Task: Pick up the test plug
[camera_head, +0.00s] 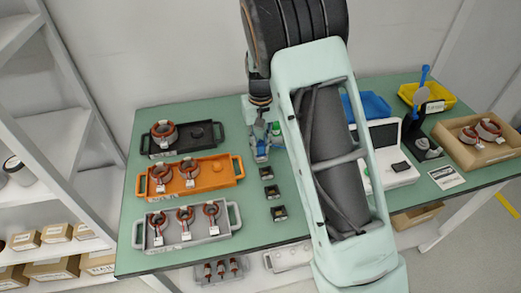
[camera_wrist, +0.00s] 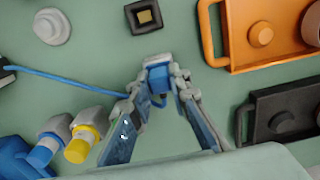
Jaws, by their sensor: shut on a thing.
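The test plug (camera_wrist: 158,76) appears in the wrist view as a small blue block with a grey top. A blue cable (camera_wrist: 70,82) runs left from beside it to a dark piece at the picture's edge. My gripper (camera_wrist: 156,82) has its two fingers closed on either side of the plug, with the plug between the tips. In the head view my gripper (camera_head: 261,150) is over the middle of the green table, and the plug cannot be made out clearly there. Whether the plug touches the table cannot be told.
Black, orange (camera_head: 190,176) and grey (camera_head: 187,227) trays stand on the left of the green table (camera_head: 252,232). Small dark square blocks (camera_head: 272,191) lie beside them. Blue and yellow capped connectors (camera_wrist: 83,143) are close on the left in the wrist view. A white tester (camera_head: 390,160) stands at right.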

